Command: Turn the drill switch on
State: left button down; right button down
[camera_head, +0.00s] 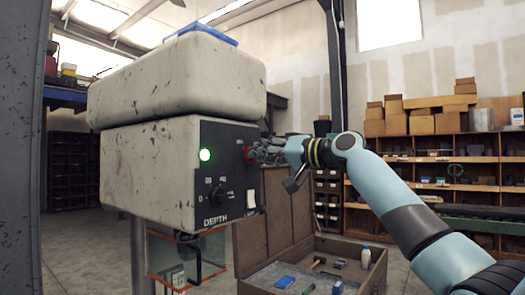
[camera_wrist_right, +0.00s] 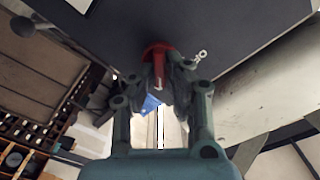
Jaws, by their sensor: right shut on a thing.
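The drill head (camera_head: 150,170) is a worn, off-white housing with a black control panel (camera_head: 228,170) on its right side. The red switch (camera_head: 249,155) sits at the panel's right edge, partly hidden by my gripper. It also shows in the right wrist view (camera_wrist_right: 158,62), with its red handle between the fingers. My right gripper (camera_head: 259,152) reaches the panel from the right and is shut on the red switch; its fingers show in the right wrist view (camera_wrist_right: 163,78). My left gripper is not in view.
A dial marked DEPTH (camera_head: 217,194) and a small white rocker (camera_head: 250,198) sit low on the panel. An open toolbox (camera_head: 262,289) with tools stands below my right arm. Shelves with cardboard boxes (camera_head: 420,124) line the back wall.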

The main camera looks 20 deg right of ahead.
jog(key=shift+m, duration=0.3)
dwell(0.4)
jog(key=c, duration=1.4)
grip_release()
jog(key=shift+o, duration=0.2)
jog(key=v, duration=1.2)
